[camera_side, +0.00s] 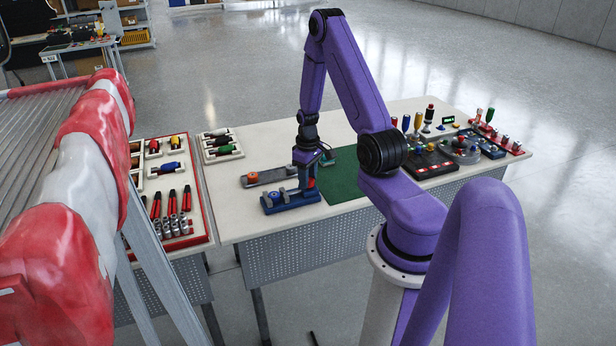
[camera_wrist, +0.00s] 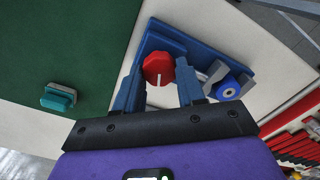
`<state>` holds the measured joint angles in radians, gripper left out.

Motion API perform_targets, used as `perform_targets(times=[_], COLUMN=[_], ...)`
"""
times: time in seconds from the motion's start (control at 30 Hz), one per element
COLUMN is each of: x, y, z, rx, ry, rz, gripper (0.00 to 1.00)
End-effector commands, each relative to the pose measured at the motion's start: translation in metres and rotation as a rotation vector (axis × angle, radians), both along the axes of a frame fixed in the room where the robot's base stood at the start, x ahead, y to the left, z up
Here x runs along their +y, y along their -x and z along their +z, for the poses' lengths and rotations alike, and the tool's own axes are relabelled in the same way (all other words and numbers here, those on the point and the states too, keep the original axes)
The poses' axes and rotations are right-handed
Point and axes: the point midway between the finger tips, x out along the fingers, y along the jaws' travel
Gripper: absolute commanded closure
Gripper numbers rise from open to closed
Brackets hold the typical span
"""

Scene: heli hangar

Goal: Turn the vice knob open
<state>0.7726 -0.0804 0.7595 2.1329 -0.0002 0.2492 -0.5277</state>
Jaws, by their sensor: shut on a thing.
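The vice has a blue base (camera_side: 291,200) near the front edge of the workbench in the side view. In the wrist view its blue body (camera_wrist: 211,50) lies ahead of my gripper, with grey jaws beside a round blue part (camera_wrist: 228,92). The red, faceted vice knob (camera_wrist: 159,68) has a white line on its face. My gripper (camera_wrist: 161,82) is shut on the red knob, with one finger on each side of it. In the side view my gripper (camera_side: 308,183) points down over the right end of the vice, and the arm hides part of the grip.
A green mat (camera_side: 350,181) lies right of the vice, with a teal block (camera_wrist: 58,97) visible in the wrist view. A grey fixture (camera_side: 271,177) stands behind the vice. Tool trays (camera_side: 172,231) lie left. Panels with knobs and levers (camera_side: 460,150) fill the bench's right end.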

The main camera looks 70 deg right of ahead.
Motion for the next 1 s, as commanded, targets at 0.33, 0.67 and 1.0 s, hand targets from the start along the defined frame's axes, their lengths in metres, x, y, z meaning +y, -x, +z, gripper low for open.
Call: perform_targets(times=[0.33, 0.67, 1.0], x=[0.0009, 0.0013, 0.0014], y=[-0.0003, 0.0000, 0.0002], z=[0.0006, 0.0006, 0.0007], rx=[-0.001, -0.001, -0.001], ry=[0.001, 0.001, 0.001], rz=[0.324, 0.568, 0.688], gripper=[0.91, 0.91, 0.91])
